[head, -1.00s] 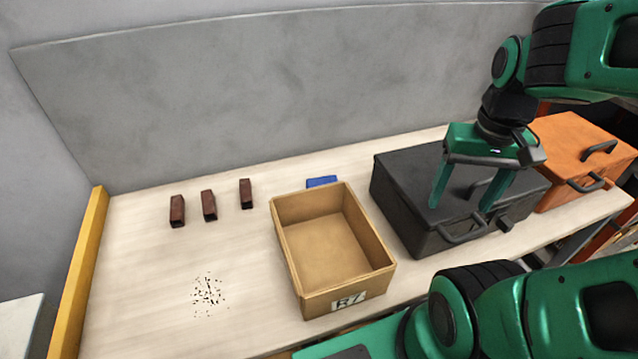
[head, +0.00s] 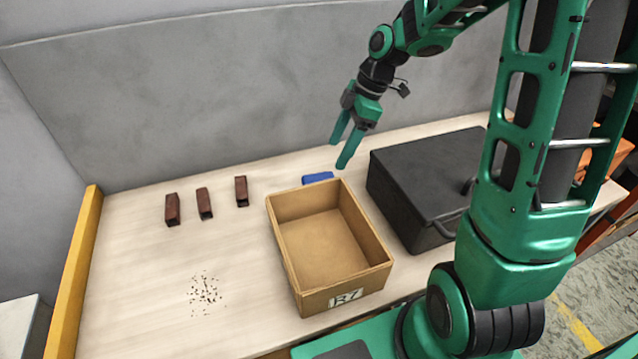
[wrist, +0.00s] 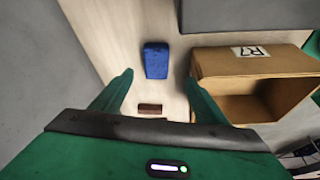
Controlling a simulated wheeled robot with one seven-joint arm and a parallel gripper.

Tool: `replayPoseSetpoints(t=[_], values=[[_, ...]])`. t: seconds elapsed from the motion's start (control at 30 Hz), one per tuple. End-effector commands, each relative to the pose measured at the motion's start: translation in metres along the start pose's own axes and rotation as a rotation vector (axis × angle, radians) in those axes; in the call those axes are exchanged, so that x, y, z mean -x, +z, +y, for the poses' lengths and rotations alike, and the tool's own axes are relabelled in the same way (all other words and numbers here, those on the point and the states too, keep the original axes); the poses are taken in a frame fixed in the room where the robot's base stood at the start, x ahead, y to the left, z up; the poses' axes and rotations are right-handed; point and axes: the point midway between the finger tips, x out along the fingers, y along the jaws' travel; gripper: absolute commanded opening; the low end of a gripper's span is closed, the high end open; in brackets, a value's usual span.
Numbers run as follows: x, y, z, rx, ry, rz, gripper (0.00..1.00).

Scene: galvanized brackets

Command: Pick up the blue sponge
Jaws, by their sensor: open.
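The blue sponge (head: 318,178) lies on the table just behind the open box, whose rear wall is close to it. The sponge shows whole in the wrist view (wrist: 156,60), ahead of my gripper and between the lines of its two fingers. My gripper (head: 339,154) is open and empty. It hangs above the table near the back wall, a little above and to the right of the sponge in the head view. Its fingers also show in the wrist view (wrist: 158,88), apart from the sponge.
A cardboard box (head: 346,277) marked R7 stands open and empty in front of the sponge. A black case (head: 425,170) is to its right. Several dark red blocks, one of them here (head: 205,203), stand at left. Dark specks (head: 204,294) lie at front left. A grey wall (head: 200,110) rises behind.

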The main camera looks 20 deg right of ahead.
Motion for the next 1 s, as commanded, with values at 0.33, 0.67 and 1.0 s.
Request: replayPoseSetpoints(t=[0.33,0.67,1.0], values=[[-0.028,0.004,0.009,0.133,-0.039,0.033,0.67],[-0.063,0.004,0.008,0.132,-0.036,0.032,0.67],[-0.102,0.000,0.010,0.129,-0.036,0.031,0.67]])
